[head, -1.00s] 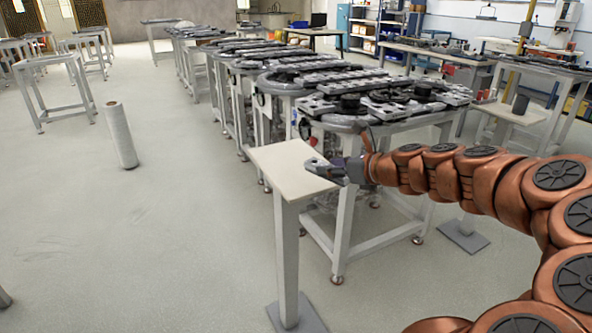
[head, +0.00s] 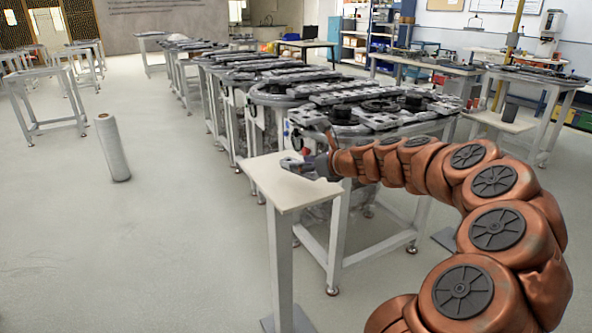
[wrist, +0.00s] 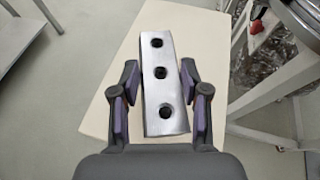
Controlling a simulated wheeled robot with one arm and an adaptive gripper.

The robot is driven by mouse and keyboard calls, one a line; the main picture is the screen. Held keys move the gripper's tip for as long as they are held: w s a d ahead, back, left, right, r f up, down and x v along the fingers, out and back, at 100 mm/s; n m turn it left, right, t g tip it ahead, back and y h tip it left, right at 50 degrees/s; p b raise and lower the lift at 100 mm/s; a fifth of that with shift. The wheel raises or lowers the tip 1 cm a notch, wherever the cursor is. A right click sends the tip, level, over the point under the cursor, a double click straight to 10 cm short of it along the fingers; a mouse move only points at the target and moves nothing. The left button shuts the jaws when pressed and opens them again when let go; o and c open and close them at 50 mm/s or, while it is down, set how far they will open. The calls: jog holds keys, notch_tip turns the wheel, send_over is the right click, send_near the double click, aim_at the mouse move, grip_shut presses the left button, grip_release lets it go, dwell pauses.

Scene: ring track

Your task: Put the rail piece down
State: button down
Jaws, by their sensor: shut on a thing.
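The rail piece (wrist: 167,92) is a silver metal bar with three dark holes in a row. In the wrist view it lies lengthwise between the two fingers of my gripper (wrist: 159,78), which are shut on its sides. The small stand (wrist: 207,62) with a cream top is below it. In the head view my gripper (head: 305,165) is over the back part of the stand's top (head: 283,196). I cannot tell whether the rail piece touches the top. The rail piece shows only as a small grey shape in the head view.
A row of tables with ring track (head: 345,120) stands just behind the stand, close to my arm. A white roll (head: 112,148) stands upright on the floor at left. The floor between is clear.

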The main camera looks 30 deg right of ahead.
send_over(295, 180)
jog(key=shift+s+f, duration=0.15)
jog(key=shift+s, duration=0.05)
jog(key=shift+w+f, duration=0.2)
jog(key=shift+f, duration=0.05)
jog(key=shift+f+b, duration=0.6)
jog(key=shift+f, duration=0.9)
jog(key=shift+f, duration=0.15)
jog(key=c, duration=0.6)
grip_release()
jog(key=shift+s, duration=0.1)
jog(key=shift+o, duration=0.2)
jog(key=shift+s, duration=0.15)
jog(key=p+v, duration=0.1)
jog(key=v, duration=1)
jog(key=shift+s+d+r, duration=0.1)
jog(key=shift+s+r, duration=0.2)
